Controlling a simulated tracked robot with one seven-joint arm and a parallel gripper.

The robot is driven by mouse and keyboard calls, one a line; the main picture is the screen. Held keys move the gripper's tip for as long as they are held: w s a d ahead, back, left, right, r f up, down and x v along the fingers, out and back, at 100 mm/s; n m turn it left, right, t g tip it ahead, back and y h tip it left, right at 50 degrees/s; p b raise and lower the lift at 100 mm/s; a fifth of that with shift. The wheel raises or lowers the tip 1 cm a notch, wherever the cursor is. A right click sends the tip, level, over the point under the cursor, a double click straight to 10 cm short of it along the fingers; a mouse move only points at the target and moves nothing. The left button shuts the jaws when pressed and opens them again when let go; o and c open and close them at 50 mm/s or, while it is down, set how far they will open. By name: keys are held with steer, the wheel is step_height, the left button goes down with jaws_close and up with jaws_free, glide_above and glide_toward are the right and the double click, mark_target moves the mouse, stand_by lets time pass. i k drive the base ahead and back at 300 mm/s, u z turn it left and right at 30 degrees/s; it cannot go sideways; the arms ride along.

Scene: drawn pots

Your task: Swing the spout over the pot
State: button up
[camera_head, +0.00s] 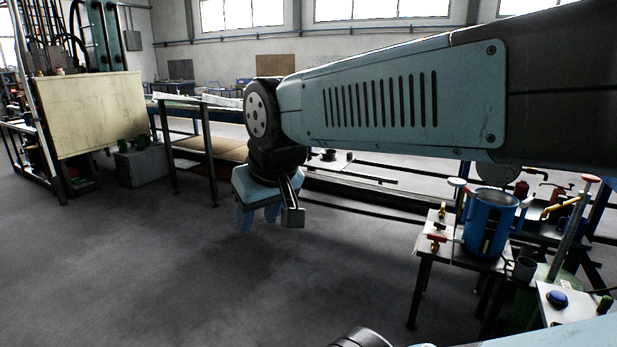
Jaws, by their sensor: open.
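A blue pot (484,229) with a dark vertical strip on its side stands upright on a small metal table at the right. I cannot tell for sure which of these is the spout, and none clearly reaches over the pot's mouth. My gripper (258,219) hangs downward from my light-blue arm, left of centre.
The pot's table (428,262) carries red and yellow valves along its left edge. A grey cup (525,269) and a panel with a blue button (557,298) are in front. A long bench (207,150) stands behind my gripper. The floor at left and centre is clear.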

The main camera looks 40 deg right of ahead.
mark_target(582, 198)
steer(key=u, duration=0.7)
steer(key=i, duration=0.1)
steer(key=z, duration=2.7)
steer(key=i, duration=1.65)
steer(key=u, duration=0.05)
